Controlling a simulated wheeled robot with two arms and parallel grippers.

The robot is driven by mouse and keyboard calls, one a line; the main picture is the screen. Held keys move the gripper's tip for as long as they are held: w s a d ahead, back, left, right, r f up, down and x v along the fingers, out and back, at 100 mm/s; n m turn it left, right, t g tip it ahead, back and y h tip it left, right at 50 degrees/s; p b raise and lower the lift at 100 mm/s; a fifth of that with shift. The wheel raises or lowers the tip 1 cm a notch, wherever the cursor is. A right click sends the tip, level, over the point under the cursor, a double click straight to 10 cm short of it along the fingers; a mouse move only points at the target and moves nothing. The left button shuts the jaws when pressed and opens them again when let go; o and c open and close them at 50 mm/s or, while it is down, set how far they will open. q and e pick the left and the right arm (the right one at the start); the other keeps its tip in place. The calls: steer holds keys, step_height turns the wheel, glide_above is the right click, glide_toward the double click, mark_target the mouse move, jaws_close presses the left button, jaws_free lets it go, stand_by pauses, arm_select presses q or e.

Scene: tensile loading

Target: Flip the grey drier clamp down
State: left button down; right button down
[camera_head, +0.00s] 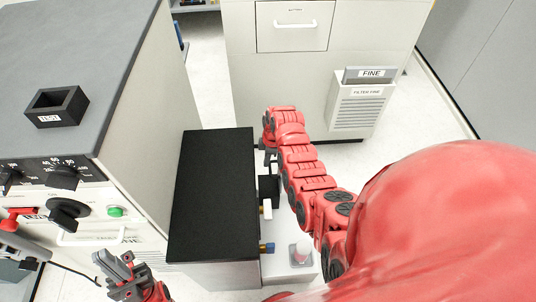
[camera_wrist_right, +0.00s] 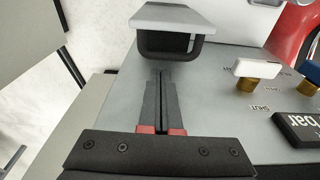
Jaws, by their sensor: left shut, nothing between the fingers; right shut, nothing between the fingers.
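The clamp is probably the light grey plate with a dark bent bracket (camera_wrist_right: 172,22) at the top of the right wrist view. It stands just beyond the fingertips of my right gripper (camera_wrist_right: 161,76). That gripper is shut and empty, with its fingers over a grey panel; whether the tips touch the bracket I cannot tell. In the head view my right gripper (camera_head: 269,157) is small beside the far right edge of a black-topped unit (camera_head: 212,190), and the clamp cannot be made out there. My left gripper (camera_head: 115,264) is shut and empty at the lower left.
A white-handled valve (camera_wrist_right: 258,68) and a blue-handled valve (camera_wrist_right: 309,72) stand right of my right gripper, near a black "bar" display (camera_wrist_right: 300,130). A control cabinet (camera_head: 70,185) with knobs is at left. A FINE-labelled bin (camera_head: 360,100) stands at the back right.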

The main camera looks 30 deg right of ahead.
steer(key=shift+w+a+f, duration=0.1)
steer(key=shift+a+f, duration=0.1)
steer(key=shift+f, duration=1.2)
